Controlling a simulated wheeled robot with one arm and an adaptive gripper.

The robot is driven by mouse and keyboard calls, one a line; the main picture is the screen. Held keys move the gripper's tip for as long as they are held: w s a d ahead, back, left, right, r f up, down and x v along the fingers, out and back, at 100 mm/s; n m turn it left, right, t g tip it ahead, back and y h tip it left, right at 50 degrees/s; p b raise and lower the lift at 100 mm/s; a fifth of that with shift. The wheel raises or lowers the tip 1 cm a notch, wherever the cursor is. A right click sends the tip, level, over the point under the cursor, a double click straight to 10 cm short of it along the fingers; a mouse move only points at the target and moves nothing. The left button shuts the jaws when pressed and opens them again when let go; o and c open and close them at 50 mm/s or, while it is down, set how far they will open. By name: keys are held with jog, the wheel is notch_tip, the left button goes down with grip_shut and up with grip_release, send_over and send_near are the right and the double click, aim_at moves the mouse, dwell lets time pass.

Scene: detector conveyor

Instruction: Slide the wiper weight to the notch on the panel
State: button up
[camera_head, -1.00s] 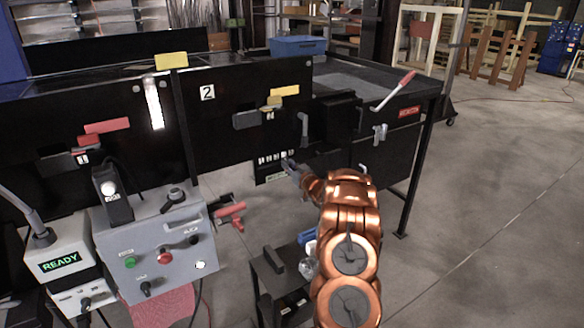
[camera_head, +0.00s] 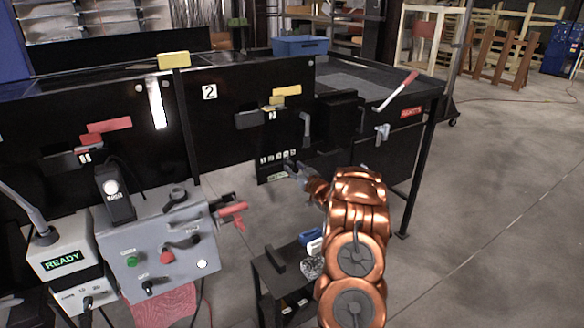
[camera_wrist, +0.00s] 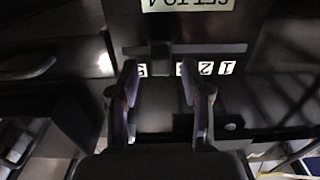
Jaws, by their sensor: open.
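The black panel (camera_head: 264,172) carries a row of white number tags (camera_head: 278,157) and a pale label below them. In the wrist view the tags (camera_wrist: 205,69) and the label (camera_wrist: 187,4) appear upside down. A small dark block (camera_wrist: 160,50) on a dark horizontal bar looks like the wiper weight, but dark on dark makes it hard to tell. My gripper (camera_head: 292,169) is at the panel's right part. In the wrist view my gripper (camera_wrist: 160,85) is open, its fingers either side of the block's line, with nothing visibly held. I cannot tell whether it touches the block. The notch is not distinguishable.
A red-handled tool (camera_head: 231,211) sits beside the control box. A small black stand (camera_head: 270,262) is below my arm. Open floor lies to the right.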

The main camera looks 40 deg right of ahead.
jog(key=s+a, duration=0.1)
jog(key=s, duration=0.8)
jog(key=shift+s+a, duration=0.15)
jog(key=shift+a, duration=0.15)
jog(key=shift+r, duration=0.1)
